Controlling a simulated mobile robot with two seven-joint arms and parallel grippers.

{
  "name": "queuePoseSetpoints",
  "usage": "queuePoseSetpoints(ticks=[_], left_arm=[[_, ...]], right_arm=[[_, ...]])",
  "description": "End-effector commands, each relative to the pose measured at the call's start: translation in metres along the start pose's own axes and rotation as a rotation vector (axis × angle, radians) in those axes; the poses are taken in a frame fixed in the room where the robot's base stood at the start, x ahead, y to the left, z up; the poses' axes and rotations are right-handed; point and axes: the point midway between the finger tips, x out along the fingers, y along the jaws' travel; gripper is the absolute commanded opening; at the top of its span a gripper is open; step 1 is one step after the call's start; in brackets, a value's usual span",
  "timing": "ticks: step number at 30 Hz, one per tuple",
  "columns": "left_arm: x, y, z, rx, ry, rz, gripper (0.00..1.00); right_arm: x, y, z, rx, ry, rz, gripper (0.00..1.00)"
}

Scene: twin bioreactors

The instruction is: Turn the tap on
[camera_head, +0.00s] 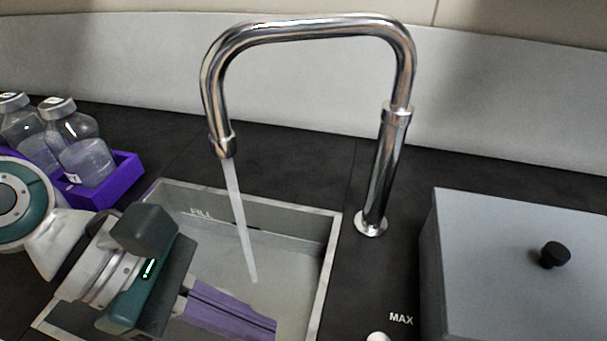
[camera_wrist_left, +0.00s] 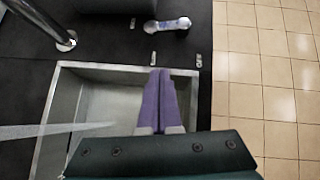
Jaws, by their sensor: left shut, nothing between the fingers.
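The chrome tap (camera_head: 300,28) arches over the sink, and a stream of water (camera_head: 238,215) runs from its spout into the basin. A small metallic tap control (camera_wrist_left: 167,25) lies on the black counter beyond the sink in the left wrist view; only a pale rounded part of it (camera_head: 378,337) shows at the bottom edge in the head view, below the "MAX" mark. My left gripper (camera_head: 273,328) is over the sink with its purple fingers shut and empty. In the left wrist view the fingertips (camera_wrist_left: 161,72) point towards the control, apart from it. My right gripper is out of view.
The steel sink (camera_head: 328,240) sits in the black counter. A grey box with a black knob (camera_head: 553,254) stands at right. A purple rack (camera_head: 125,172) holds bottles (camera_head: 72,130) at left. Tiled floor (camera_wrist_left: 265,75) lies beyond the counter edge.

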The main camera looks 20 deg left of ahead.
Motion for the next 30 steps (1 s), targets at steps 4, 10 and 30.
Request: queuePoseSetpoints(ticks=[4,10,30], left_arm=[[0.034,0.0,-0.001,0.001,-0.003,-0.002,0.0],[0.077,0.0,-0.002,0.002,-0.002,-0.002,0.0],[0.105,0.0,0.028,0.004,0.003,0.001,0.0]], right_arm=[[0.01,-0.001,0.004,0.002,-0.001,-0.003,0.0],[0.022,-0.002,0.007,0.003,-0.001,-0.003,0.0],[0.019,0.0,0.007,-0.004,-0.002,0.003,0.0]])
